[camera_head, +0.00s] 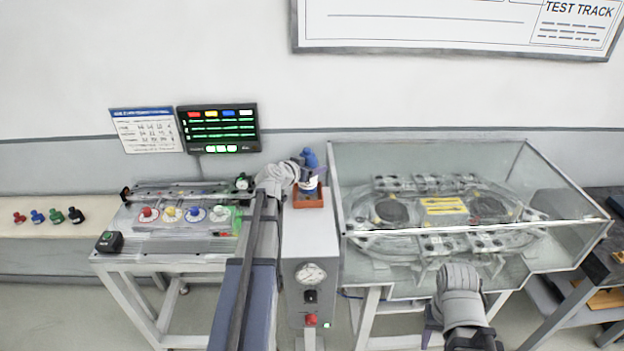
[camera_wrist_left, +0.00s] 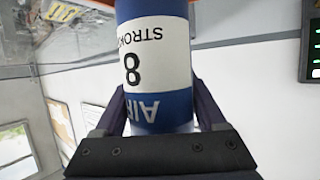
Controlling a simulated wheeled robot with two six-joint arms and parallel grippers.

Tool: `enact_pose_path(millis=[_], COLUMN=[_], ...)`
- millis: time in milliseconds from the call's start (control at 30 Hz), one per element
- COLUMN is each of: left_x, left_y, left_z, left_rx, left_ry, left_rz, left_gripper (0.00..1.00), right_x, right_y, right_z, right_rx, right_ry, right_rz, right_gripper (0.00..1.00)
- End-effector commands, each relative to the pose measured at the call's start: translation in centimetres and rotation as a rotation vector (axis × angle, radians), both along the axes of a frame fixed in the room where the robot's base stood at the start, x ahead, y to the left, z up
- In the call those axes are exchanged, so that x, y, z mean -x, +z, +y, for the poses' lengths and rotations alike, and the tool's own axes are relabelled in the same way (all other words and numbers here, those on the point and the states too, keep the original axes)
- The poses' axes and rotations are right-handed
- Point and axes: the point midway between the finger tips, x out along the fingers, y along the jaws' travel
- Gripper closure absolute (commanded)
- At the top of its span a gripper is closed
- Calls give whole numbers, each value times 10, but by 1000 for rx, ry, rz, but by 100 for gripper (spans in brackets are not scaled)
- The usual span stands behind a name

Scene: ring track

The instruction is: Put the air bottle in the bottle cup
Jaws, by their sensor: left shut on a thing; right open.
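The air bottle (camera_head: 311,158) is blue with a white label and stands upright over the orange-red bottle cup (camera_head: 308,200), on top of the grey pedestal. I cannot tell whether its base is seated in the cup or just above it. My left gripper (camera_head: 300,178) is shut on the bottle. In the left wrist view its two dark fingers (camera_wrist_left: 165,125) flank the bottle (camera_wrist_left: 155,60), whose label reads upside down with an 8. The bottle's base is out of that view. My right gripper (camera_head: 463,335) is open and empty, low in front of the glass case.
The grey pedestal (camera_head: 310,245) carries a gauge and a red knob. A glass-covered ring track (camera_head: 440,215) stands close on its right. A control bench (camera_head: 170,245) with coloured knobs stands left. Several small coloured pieces lie on the far-left ledge (camera_head: 40,240).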

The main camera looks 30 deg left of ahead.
Motion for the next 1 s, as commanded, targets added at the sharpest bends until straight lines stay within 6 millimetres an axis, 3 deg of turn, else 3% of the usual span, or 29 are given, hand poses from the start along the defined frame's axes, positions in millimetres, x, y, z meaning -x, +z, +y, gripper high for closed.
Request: enact_pose_path(millis=[300, 733, 767, 1000], left_x=[0, 0, 0, 0], left_y=[-36, -39, -39, -38], left_z=[0, 0, 0, 0], left_rx=[1, 1, 0, 0], left_ry=[0, 0, 0, 0], left_rz=[-1, -1, 0, 0], left_gripper=[100, 100, 26, 0], right_x=[0, 0, 0, 0], right_y=[-37, -39, -39, -38], right_z=[0, 0, 0, 0], right_rx=[1, 1, 1, 1], right_ry=[7, 8, 8, 8], right_rz=[0, 1, 1, 1], right_gripper=[50, 50, 50, 50])
